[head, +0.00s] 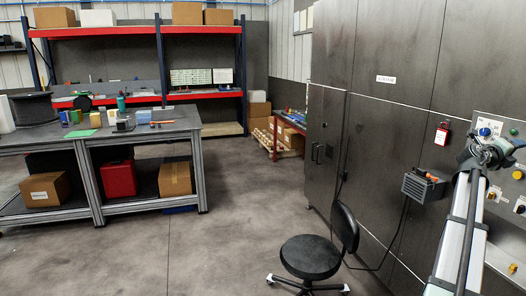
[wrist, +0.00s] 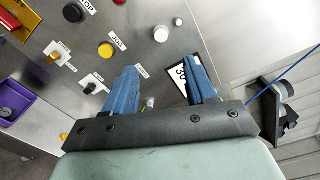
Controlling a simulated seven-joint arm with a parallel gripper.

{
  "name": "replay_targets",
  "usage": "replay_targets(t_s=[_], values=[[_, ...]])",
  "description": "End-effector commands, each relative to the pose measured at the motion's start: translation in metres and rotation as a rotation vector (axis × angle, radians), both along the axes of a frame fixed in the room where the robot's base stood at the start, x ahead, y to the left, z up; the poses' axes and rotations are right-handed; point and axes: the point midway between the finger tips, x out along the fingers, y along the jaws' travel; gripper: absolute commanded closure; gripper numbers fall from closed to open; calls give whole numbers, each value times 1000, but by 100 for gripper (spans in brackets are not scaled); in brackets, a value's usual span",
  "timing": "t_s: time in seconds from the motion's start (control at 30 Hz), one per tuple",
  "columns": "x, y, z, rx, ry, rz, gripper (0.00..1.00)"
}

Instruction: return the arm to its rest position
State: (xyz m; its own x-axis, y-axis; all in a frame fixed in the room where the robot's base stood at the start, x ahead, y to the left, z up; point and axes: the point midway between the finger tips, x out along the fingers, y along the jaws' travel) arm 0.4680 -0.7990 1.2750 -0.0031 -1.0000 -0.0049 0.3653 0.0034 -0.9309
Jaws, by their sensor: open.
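My gripper (wrist: 163,62) shows in the wrist view with its two blue fingers apart and nothing between them. It is in front of a grey metal control panel (wrist: 140,18). I cannot tell how far the fingertips are from the panel. In the head view my arm rises at the right edge, and its end is close to the control panel (head: 490,128); the fingers are too small to make out there.
The panel bears a yellow button (wrist: 106,50), a white button (wrist: 161,34), a black button (wrist: 73,12) and a selector (wrist: 53,57). A purple bin (wrist: 14,103) hangs at left. In the head view, a stool (head: 310,257) stands before dark cabinets (head: 385,120); the floor left of it is clear.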

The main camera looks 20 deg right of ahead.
Motion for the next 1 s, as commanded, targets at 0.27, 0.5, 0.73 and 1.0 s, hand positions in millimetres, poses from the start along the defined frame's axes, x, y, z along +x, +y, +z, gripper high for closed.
replay_targets(t_s=[0.27,0.5,0.73,1.0], values=[[-5,0,-4,26,437,-19,44],[-11,1,-18,108,842,-8,44],[-16,10,-40,207,1199,67,44],[-24,34,-78,304,1589,252,44]])
